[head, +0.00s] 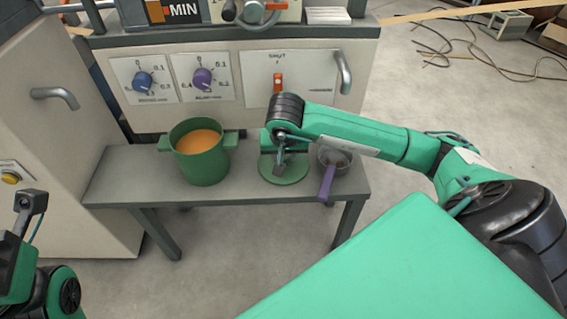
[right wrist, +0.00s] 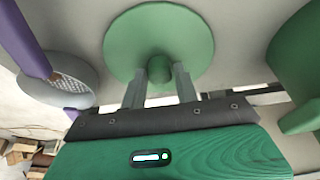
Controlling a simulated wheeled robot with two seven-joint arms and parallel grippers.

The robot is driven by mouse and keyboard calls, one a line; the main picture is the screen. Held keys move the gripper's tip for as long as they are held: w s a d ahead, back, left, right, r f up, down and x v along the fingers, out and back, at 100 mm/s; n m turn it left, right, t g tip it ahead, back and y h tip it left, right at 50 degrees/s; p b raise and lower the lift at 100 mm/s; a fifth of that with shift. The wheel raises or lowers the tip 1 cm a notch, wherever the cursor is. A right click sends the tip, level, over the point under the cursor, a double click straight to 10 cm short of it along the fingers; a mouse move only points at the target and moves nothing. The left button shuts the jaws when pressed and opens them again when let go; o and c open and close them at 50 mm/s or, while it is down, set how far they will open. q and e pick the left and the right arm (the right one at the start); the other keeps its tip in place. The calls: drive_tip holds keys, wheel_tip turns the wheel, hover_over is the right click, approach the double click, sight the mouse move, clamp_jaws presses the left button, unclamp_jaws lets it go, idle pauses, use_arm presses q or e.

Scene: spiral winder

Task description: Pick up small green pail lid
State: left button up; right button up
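The small green pail lid (head: 285,176) lies flat on the grey bench (head: 110,188), a round disc with a knob. In the right wrist view the lid (right wrist: 125,40) fills the top middle, with its green knob (right wrist: 160,69) facing my gripper. My right gripper (head: 282,168) is just over the lid, pointing down. In the right wrist view its two fingers (right wrist: 160,80) are apart, one on each side of the knob, with small gaps visible. The green pail (head: 203,165) with orange contents stands left of the lid. My left gripper (head: 30,203) is at the left edge; its fingers are unclear.
A strainer with a purple handle (head: 326,182) lies close to the right of the lid. A machine panel with knobs (head: 203,78) and a metal handle (head: 344,72) rises behind the bench. Bare bench lies left of the pail.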

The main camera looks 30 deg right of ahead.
drive_tip(key=c, duration=0.6)
drive_tip(key=shift+o, duration=0.2)
drive_tip(key=shift+r, duration=0.1)
